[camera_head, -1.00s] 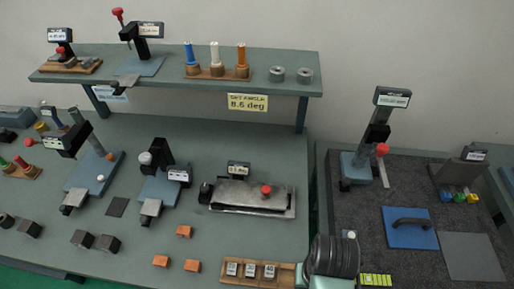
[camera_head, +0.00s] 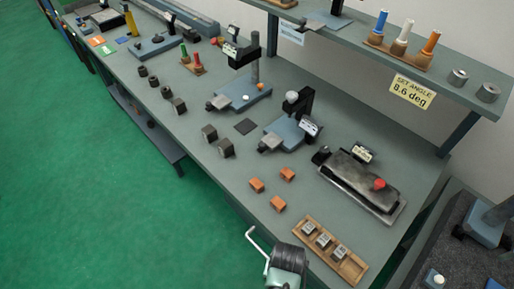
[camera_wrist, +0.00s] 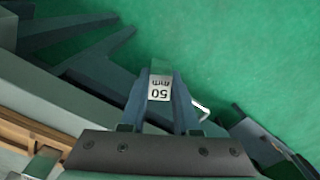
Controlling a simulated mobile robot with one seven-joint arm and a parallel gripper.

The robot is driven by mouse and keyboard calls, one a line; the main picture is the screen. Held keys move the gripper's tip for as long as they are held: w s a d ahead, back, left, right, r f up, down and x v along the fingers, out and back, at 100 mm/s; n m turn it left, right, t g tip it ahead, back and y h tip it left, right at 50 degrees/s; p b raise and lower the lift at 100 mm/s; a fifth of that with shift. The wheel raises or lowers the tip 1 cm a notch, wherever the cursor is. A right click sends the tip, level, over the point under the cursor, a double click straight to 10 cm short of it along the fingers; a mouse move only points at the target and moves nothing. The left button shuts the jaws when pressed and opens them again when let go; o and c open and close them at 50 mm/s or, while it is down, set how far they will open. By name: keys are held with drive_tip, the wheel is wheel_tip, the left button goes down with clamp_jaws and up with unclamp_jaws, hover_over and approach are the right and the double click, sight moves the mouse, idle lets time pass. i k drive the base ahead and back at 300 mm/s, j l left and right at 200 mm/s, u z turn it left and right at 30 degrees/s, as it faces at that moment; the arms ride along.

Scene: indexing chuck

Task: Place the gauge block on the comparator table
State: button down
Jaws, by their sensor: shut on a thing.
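My gripper (camera_wrist: 160,98) is shut on a gauge block (camera_wrist: 159,88) in the wrist view. The block has a pale face marked 50 mm, which reads upside down, and sits between the two blue-grey fingers, with green floor behind it. In the head view, a blue-based stand with a column and display (camera_head: 258,98) is at the upper middle of the bench. A second blue-based stand with a dark post (camera_head: 287,133) is to its right. I cannot tell for sure which one is the comparator. The held block is not clear in the head view.
A wooden tray (camera_head: 310,222) with three small marked blocks lies near the bench's front edge. Orange blocks (camera_head: 278,203), dark blocks (camera_head: 224,148) and a metal plate device (camera_head: 360,180) stand nearby. A shelf (camera_head: 460,62) overhangs the back. A bent white handle (camera_wrist: 202,108) is near my gripper.

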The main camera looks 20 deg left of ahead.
sight(221, 101)
drive_tip(key=i+j, duration=0.2)
drive_tip(key=j, duration=0.2)
drive_tip(key=i+j, duration=0.2)
drive_tip(key=j, duration=0.2)
drive_tip(key=i+j, duration=0.2)
drive_tip(key=j, duration=0.2)
